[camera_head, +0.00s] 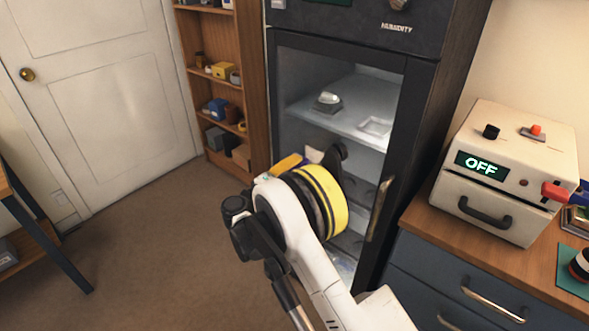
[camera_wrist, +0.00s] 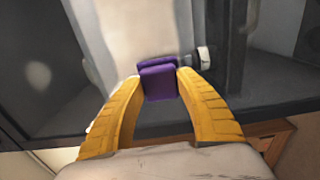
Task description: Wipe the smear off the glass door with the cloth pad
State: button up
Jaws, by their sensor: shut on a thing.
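My gripper's yellow fingers (camera_wrist: 160,97) are shut on a small purple block-like piece, apparently the cloth pad (camera_wrist: 158,84), in the wrist view. The glass door (camera_head: 335,120) of the dark cabinet is closed in the head view. My gripper (camera_head: 287,164) is in front of the door's lower left part, largely hidden behind my arm's wrist. The pad cannot be made out in the head view. Whether the pad touches the glass I cannot tell. A pale round blotch (camera_wrist: 37,74) shows at left in the wrist view; whether it is the smear or a reflection is unclear.
The door has a vertical handle (camera_head: 379,208) on its right side. A wooden shelf (camera_head: 215,85) with small things stands left of the cabinet. At right, a beige box reading OFF (camera_head: 505,175) sits on a drawer counter (camera_head: 428,212). The floor at left (camera_head: 150,240) is clear.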

jog(key=shift+w+d, duration=0.3)
jog(key=shift+w, duration=0.1)
